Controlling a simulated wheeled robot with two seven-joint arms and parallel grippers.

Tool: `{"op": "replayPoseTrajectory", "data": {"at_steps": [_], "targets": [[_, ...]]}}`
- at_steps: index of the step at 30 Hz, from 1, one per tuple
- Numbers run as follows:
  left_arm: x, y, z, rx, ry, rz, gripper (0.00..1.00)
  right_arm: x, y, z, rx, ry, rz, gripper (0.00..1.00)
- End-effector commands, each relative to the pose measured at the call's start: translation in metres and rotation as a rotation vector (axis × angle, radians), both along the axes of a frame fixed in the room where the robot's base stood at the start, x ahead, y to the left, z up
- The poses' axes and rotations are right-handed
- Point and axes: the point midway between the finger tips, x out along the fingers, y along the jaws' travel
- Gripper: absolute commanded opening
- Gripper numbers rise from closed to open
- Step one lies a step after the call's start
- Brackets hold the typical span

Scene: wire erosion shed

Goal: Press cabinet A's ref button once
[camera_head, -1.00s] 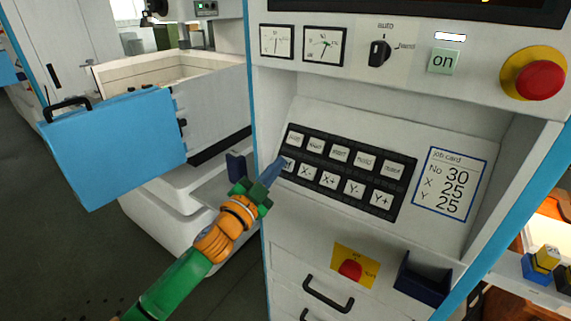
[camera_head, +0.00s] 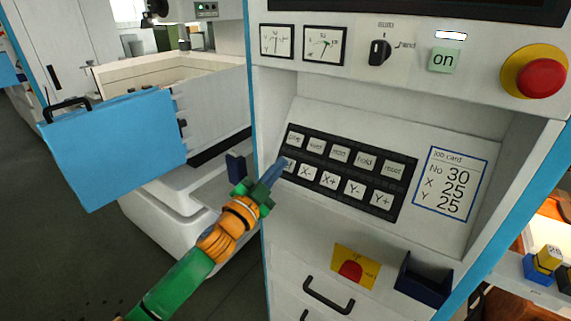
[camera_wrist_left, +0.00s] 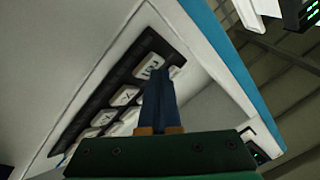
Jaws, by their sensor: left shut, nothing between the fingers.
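The cabinet (camera_head: 420,130) carries a black keypad (camera_head: 342,183) on a sloped panel, with two rows of white buttons. The lower row reads X-, X+, Y- and Y+ after a leftmost button (camera_head: 288,167), whose label is partly covered. My left gripper (camera_head: 277,165) is shut and empty, its blue fingertips at that leftmost lower button. In the left wrist view the fingertips (camera_wrist_left: 172,72) lie in front of the end button (camera_wrist_left: 149,67), partly over it; I cannot tell whether they touch it. My right gripper is not in view.
A red emergency button (camera_head: 540,80), a green "on" button (camera_head: 443,60) and a rotary switch (camera_head: 379,52) sit above. A drawer handle (camera_head: 329,295) and dark blue holder (camera_head: 424,281) are below. An open blue door (camera_head: 112,145) stands left.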

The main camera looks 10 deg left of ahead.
Motion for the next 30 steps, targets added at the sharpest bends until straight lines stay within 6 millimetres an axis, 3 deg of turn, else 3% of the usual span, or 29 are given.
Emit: {"op": "replayPoseTrajectory", "data": {"at_steps": [8,17,30], "targets": [[-0.01,0.004,0.01,0.0,0.001,0.001,0.0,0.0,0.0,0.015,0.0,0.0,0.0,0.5],[-0.012,0.004,0.009,0.0,0.001,0.001,0.0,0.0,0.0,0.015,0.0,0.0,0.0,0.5],[-0.043,0.016,0.037,-0.001,0.002,0.0,0.0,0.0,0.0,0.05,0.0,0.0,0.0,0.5]]}}
